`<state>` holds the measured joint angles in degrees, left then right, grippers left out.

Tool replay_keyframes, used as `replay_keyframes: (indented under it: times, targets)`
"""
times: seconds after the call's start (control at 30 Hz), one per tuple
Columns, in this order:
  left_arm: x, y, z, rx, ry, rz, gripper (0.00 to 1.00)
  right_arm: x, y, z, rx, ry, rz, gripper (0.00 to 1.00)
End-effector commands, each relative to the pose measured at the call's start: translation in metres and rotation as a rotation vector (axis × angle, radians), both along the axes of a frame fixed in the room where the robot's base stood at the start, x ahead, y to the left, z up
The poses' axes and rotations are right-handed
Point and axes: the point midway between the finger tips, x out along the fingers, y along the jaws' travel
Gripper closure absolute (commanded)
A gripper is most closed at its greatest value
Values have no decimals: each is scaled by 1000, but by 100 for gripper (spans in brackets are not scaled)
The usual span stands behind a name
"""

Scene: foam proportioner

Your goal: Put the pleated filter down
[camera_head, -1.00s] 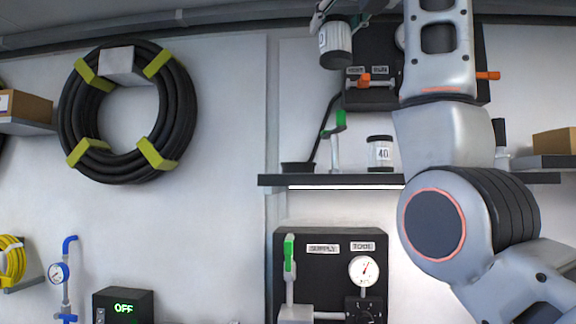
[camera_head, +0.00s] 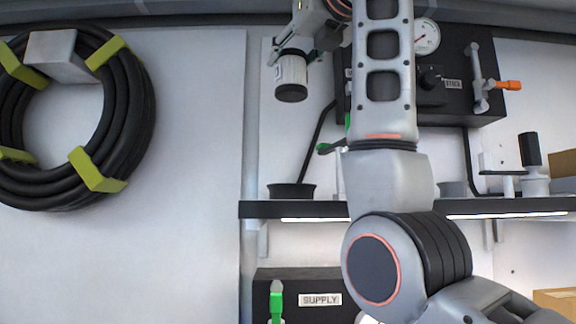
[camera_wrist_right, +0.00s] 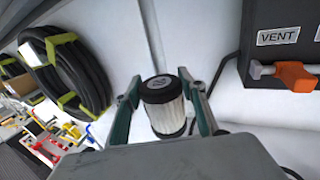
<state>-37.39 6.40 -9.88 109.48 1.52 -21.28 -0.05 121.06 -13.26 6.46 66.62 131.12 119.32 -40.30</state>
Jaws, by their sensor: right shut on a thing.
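The pleated filter (camera_head: 291,75), a white ribbed cylinder with a dark end cap, is held by my right gripper (camera_head: 290,52) in the upper middle of the head view. It hangs slightly tilted, above the shelf (camera_head: 400,208) and clear of it. In the right wrist view the filter (camera_wrist_right: 165,108) sits between the two fingers, which are shut on it. A shallow black dish (camera_head: 291,190) stands on the shelf, below the filter in the head view. My left gripper is not in view.
A black panel (camera_head: 455,110) with a gauge and an orange-handled valve (camera_head: 508,85) is behind my arm. A green-handled crank (camera_head: 332,147) is near the dish, partly hidden. A coiled hose (camera_head: 135,110) hangs at left. My arm covers the middle of the shelf.

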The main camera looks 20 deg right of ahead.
Motion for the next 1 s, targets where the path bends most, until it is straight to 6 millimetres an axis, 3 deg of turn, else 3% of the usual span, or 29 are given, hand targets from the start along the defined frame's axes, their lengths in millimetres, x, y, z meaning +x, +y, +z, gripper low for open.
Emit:
replay_keyframes:
  times: [0.27, 0.5, 1.0]
  targets:
    - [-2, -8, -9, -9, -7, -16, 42, 1, -1, -67, -1, 1, -2, 86]
    - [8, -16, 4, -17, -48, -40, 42, 1, -1, -121, -1, 1, -1, 86]
    - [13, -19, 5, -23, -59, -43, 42, 1, 0, -177, 1, 2, -1, 86]
